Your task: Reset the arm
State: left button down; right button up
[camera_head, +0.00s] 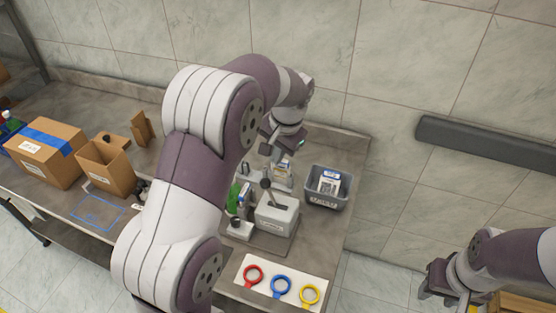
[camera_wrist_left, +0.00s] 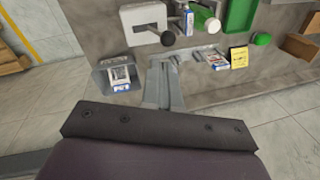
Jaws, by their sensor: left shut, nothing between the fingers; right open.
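My left arm fills the middle of the head view and reaches over the bench (camera_head: 357,150). Its gripper (camera_head: 266,166) hangs above the back of the bench, partly hidden by the wrist. In the left wrist view the fingers (camera_wrist_left: 166,66) are together, with nothing between them. The grey feeder machine (camera_head: 277,216), with a black-knobbed lever, stands in front of the gripper; it also shows in the left wrist view (camera_wrist_left: 134,17). My right gripper (camera_head: 440,284) is open at the lower right, away from the bench, with its fingers only partly visible.
A grey bin (camera_head: 317,200) holding a blue-and-white box stands right of the machine. Red (camera_head: 252,275), blue (camera_head: 280,286) and yellow (camera_head: 309,294) rings lie on a white sheet in front. Cardboard boxes (camera_head: 47,153) stand at left. A wall rail (camera_head: 487,144) is at right.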

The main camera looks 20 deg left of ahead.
pick_arm(q)
jog(key=s+d+f+n+h+b, duration=0.1)
jog(key=s+f, duration=0.3)
jog(key=s, duration=0.5)
jog(key=s+d+f+n+h+b, duration=0.1)
jog(key=s+f+n+b, duration=0.1)
jog(key=s, duration=0.8)
notch_tip(320, 180, down, 2)
jog(key=shift+s+d+f+t+b, duration=0.1)
jog(key=shift+s+d+t+b, duration=0.2)
jog(key=shift+b, duration=0.35)
dwell(0.7)
